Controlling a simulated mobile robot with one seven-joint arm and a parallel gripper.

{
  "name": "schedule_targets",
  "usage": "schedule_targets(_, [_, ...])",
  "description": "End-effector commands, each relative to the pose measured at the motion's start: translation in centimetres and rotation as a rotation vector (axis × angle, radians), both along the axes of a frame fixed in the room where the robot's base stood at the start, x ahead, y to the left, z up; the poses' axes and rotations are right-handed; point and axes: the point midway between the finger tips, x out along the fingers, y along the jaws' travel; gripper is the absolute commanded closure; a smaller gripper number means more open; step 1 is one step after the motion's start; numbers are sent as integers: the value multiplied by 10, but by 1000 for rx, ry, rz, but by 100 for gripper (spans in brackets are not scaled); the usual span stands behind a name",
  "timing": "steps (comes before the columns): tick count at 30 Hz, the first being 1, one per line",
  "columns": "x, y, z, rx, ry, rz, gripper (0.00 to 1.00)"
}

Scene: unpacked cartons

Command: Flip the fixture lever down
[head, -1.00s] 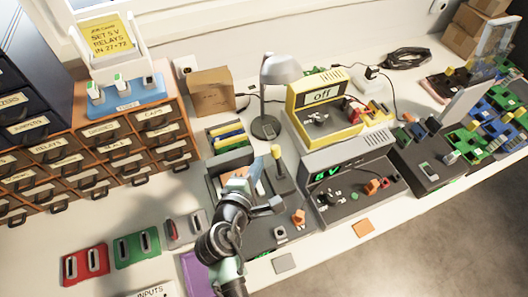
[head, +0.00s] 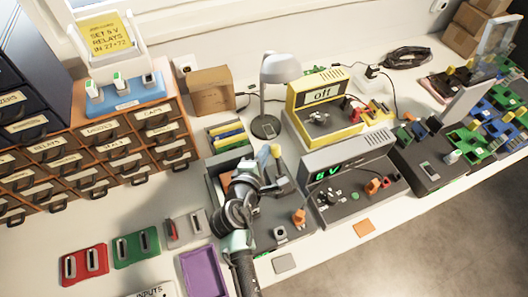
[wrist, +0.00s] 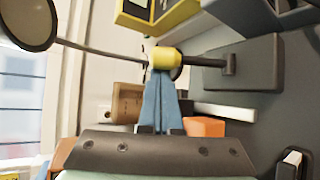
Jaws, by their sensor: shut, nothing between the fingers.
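The fixture lever has a yellow knob (head: 276,151) on a grey stem, standing upright on the dark fixture in the middle of the bench. In the wrist view the knob (wrist: 165,57) is just past my fingertips, with its stem running right to a grey base block (wrist: 240,62). My gripper (wrist: 161,90) is shut and empty, its blue fingers together. The fingertips are at the knob; I cannot tell whether they touch it.
A grey lamp (head: 280,68) stands behind the lever. A yellow supply reading "off" (head: 320,98) and a grey supply (head: 347,150) stand to the right. Drawers (head: 106,145) are at left.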

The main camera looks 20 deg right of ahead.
Motion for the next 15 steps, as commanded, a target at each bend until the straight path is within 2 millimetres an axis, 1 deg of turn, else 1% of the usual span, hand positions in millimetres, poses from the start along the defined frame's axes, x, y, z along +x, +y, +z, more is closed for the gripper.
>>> schedule_targets(2, [-2,0,-3,0,-17,0,100])
schedule_targets(6, [-3,0,0,0,-40,1,100])
schedule_targets(15, [-6,0,0,1,-78,1,100])
